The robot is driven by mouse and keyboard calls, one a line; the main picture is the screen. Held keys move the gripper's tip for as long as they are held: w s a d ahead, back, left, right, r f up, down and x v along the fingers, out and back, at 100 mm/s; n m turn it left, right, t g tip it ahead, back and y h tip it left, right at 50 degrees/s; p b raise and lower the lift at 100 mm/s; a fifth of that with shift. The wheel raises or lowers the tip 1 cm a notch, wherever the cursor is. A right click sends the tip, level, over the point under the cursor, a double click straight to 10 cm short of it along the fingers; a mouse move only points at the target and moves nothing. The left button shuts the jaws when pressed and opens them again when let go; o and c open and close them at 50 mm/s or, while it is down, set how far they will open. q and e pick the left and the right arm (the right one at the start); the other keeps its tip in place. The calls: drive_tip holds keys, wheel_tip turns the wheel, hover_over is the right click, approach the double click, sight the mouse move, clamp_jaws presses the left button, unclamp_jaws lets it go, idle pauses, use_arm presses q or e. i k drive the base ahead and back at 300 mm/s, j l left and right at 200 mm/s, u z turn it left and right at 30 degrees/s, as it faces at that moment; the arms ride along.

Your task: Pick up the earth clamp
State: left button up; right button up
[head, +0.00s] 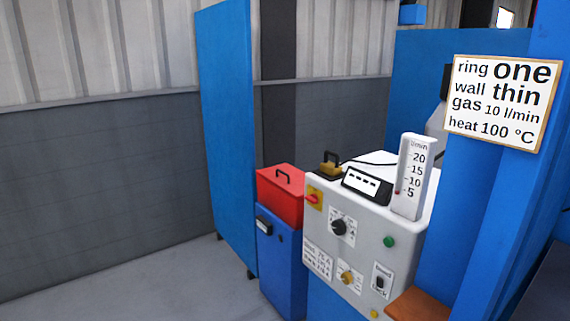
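A small brass-coloured piece with a dark upper part, which looks like the earth clamp (329,166), sits on top of the white welding machine (350,240), near its back left edge. A black cable (372,162) runs on the machine's top close to it. The piece is small here, so its jaws cannot be made out. Neither of my grippers shows in the head view.
A black display box (367,186) and an upright gauge (412,178) stand beside it on the machine. A red box (281,187) sits on a blue cabinet (283,255) to the left. A blue post with a sign (502,103) stands right. Floor at left (130,285) is clear.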

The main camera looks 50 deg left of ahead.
sight(332, 169)
drive_tip(key=u, duration=1.2)
drive_tip(key=i+j+z, duration=0.15)
drive_tip(key=z, duration=0.25)
drive_tip(key=i+j+z, duration=0.15)
drive_tip(key=j+z, duration=0.2)
drive_tip(key=i+j+z, duration=0.1)
drive_tip(key=z, duration=0.3)
drive_tip(key=k+j, duration=0.05)
drive_tip(key=j, duration=0.05)
